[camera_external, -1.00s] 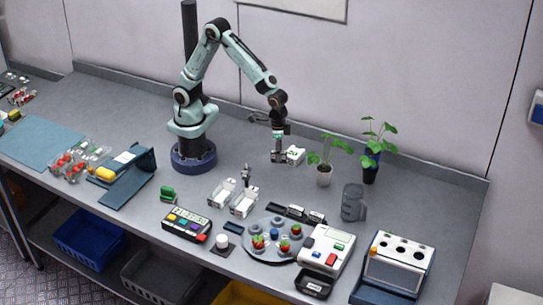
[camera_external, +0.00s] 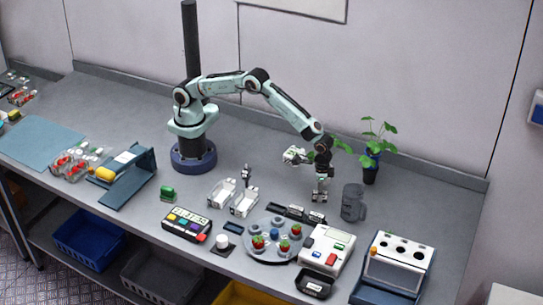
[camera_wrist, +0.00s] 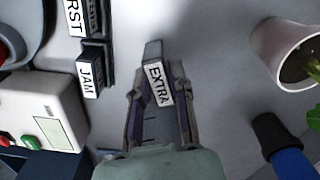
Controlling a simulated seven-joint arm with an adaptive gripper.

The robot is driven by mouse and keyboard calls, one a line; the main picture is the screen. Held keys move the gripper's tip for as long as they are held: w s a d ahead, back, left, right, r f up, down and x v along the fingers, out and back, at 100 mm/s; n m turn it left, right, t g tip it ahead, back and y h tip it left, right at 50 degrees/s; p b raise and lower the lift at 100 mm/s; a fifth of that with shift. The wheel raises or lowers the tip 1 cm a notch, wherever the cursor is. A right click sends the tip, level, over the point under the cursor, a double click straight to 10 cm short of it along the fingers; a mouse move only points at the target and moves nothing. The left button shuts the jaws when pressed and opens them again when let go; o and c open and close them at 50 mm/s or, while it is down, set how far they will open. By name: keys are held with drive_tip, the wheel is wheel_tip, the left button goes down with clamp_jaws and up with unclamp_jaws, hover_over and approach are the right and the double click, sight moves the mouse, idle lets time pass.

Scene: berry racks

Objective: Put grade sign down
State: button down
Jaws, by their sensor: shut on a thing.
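My gripper (camera_external: 320,196) points down over the bench, just behind the right end of the row of dark grade signs (camera_external: 296,213). In the wrist view, my gripper (camera_wrist: 157,88) is shut on a dark sign block with a white label reading EXTRA (camera_wrist: 159,84). The label lies slightly tilted between the fingers. Signs reading JAM (camera_wrist: 87,80) and one ending in RST (camera_wrist: 74,17) stand to the left, apart from the held sign. Whether the held sign touches the bench is unclear.
A grey jug (camera_external: 353,203) stands to the right of my gripper. A white plant pot (camera_wrist: 288,48) and a plant in a dark pot (camera_external: 370,172) are close by. A white button device (camera_external: 328,250) and a round fruit plate (camera_external: 262,228) lie in front. Bare bench surrounds the held sign.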

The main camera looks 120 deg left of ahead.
drive_tip(key=shift+f, duration=1.2)
drive_tip(key=shift+f, duration=0.2)
drive_tip(key=c, duration=1)
unclamp_jaws()
drive_tip(key=shift+r, duration=0.15)
